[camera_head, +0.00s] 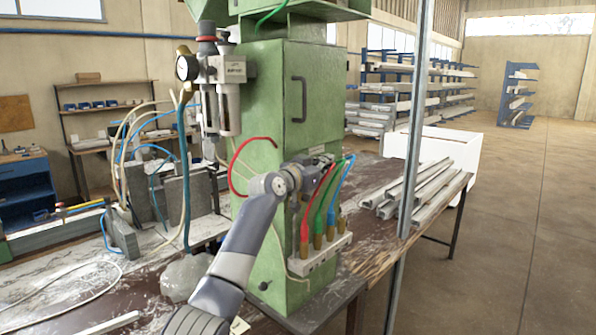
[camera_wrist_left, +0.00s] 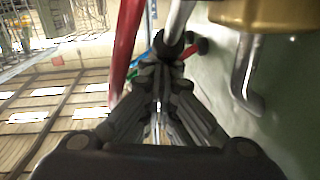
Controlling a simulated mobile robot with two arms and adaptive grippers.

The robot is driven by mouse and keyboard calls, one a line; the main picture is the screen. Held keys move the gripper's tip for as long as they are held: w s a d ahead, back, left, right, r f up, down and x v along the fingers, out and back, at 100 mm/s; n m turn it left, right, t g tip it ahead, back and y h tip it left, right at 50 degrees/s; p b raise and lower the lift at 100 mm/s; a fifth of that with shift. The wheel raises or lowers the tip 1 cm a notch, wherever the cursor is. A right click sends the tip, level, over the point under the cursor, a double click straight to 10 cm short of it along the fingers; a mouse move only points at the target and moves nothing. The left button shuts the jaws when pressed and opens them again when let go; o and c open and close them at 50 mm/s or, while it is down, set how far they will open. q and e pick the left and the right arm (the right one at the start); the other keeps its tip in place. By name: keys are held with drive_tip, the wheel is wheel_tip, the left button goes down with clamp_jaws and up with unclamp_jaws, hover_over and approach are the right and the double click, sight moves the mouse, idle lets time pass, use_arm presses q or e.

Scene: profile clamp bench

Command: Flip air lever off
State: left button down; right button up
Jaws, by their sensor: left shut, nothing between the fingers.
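My left gripper (camera_head: 312,172) reaches the front of the green machine (camera_head: 290,110), beside the red, green and blue hoses. In the left wrist view, its dark fingers (camera_wrist_left: 162,72) are shut with nothing between them. A grey rod (camera_wrist_left: 180,16) and a dark rounded end lie at the fingertips; I cannot tell whether they touch. A bent metal handle (camera_wrist_left: 243,75) hangs under a brass-coloured fitting (camera_wrist_left: 265,12) to the right of the fingers. I cannot tell which of these is the air lever. In the head view my gripper hides that spot. My right gripper is not in view.
A pale valve block (camera_head: 318,258) with coloured hoses sits below the gripper. The red hose (camera_wrist_left: 127,40) passes close left of the fingers. A grey upright post (camera_head: 410,150) stands to the right. Metal profiles (camera_head: 425,185) lie on the bench behind it.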

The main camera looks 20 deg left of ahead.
use_arm(q)
drive_tip(key=shift+w+d+f+g, duration=0.15)
drive_tip(key=shift+w+f+g, duration=0.25)
drive_tip(key=shift+w+g, duration=0.1)
drive_tip(key=shift+f, duration=0.1)
drive_tip(key=shift+w+f, duration=0.15)
idle(1.2)
drive_tip(key=shift+d, duration=0.1)
drive_tip(key=s+a+r, duration=0.1)
drive_tip(key=s+r, duration=0.6)
drive_tip(key=r, duration=0.4)
drive_tip(key=shift+s+b, duration=0.25)
drive_tip(key=shift+b, duration=0.15)
drive_tip(key=shift+f, duration=0.1)
